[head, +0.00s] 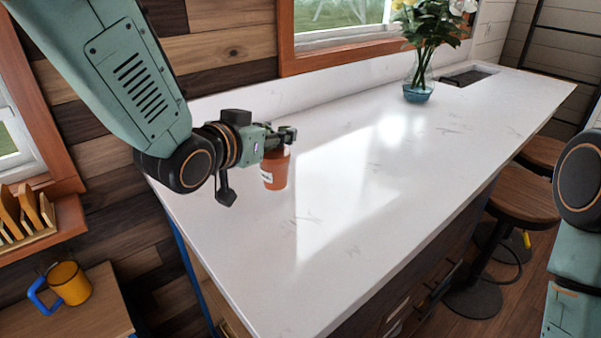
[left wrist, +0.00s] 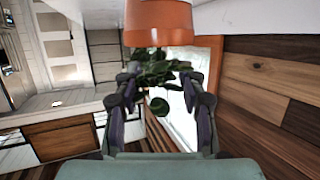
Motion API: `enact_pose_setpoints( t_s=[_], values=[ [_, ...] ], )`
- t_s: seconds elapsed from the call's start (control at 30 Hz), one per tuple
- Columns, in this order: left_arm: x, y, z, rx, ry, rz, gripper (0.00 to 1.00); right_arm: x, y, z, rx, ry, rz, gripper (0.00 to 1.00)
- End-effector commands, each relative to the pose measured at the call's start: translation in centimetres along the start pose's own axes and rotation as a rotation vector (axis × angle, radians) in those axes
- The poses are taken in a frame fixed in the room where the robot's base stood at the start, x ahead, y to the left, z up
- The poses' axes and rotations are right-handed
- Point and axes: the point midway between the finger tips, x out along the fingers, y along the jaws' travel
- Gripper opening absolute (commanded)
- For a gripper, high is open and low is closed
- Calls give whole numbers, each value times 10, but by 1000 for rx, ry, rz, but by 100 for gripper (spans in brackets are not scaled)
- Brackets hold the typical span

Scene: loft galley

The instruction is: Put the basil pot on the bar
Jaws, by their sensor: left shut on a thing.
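The basil pot is a small terracotta pot (head: 275,171) with a white label, near the left end of the bar (head: 350,220), a long white marbled counter. My left gripper (head: 282,137) is shut on the pot near its top. The pot looks upright and over the bar; I cannot tell whether its base touches the surface. In the left wrist view the orange pot (left wrist: 160,22) and green basil leaves (left wrist: 160,73) show between and beyond the fingers. My right gripper is out of view.
A glass vase of flowers (head: 418,88) and a dark tray (head: 468,76) stand at the bar's far end. The middle of the bar is clear. Wooden stools (head: 527,194) stand at right. An orange mug (head: 70,284) sits on a lower wooden top at left.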

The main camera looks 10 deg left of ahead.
Motion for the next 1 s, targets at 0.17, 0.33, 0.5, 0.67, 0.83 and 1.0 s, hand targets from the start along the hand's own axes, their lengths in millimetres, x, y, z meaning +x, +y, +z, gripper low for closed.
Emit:
enact_pose_setpoints(
  t_s=[0.17,0.33,0.5,0.67,0.83,1.0],
  values=[
    [9,0,30,-1,-1,0,0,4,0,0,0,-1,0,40],
    [14,0,43,-1,-1,0,0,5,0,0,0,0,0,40],
    [22,1,66,0,-1,1,0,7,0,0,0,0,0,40],
    [26,1,75,1,2,1,0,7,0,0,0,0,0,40],
    [27,2,74,2,3,1,0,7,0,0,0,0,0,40],
    [26,2,75,1,0,1,53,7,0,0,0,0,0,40]
  ],
)
